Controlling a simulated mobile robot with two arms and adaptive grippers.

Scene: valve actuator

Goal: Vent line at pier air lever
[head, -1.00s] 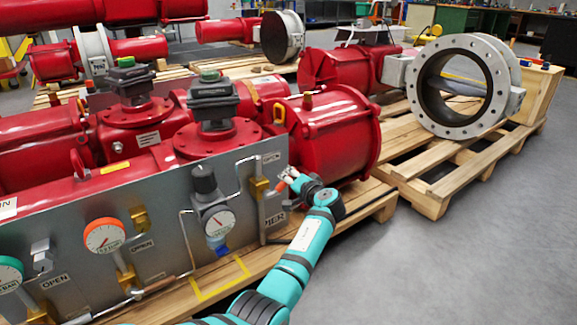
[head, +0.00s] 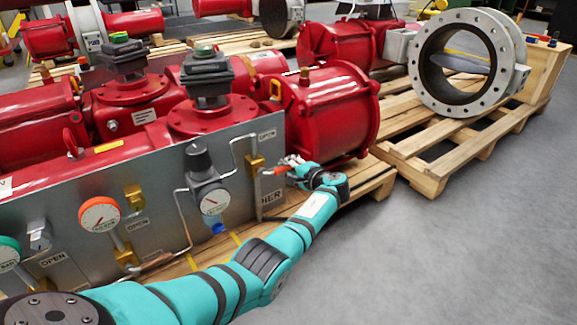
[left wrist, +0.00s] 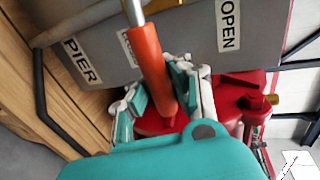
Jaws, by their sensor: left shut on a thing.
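The pier air lever is an orange handle (left wrist: 152,70) on a metal stem in the left wrist view. In the head view its orange grip (head: 273,171) sticks out to the right of a brass valve (head: 255,163) at the panel's right end. My left gripper (head: 285,167) is at this handle, with its two fingers (left wrist: 165,92) on either side of it, shut on it. The PIER label (head: 270,196) is below the valve and also shows in the left wrist view (left wrist: 82,60). An OPEN label (left wrist: 228,25) is nearby. My right gripper is not in view.
The grey panel (head: 75,195) carries gauges: one orange-rimmed (head: 100,215), one green-rimmed (head: 8,255), and a regulator gauge (head: 213,200). Red actuators (head: 328,110) stand behind it on pallets. A large flanged valve (head: 462,65) stands at right. The grey floor at right is clear.

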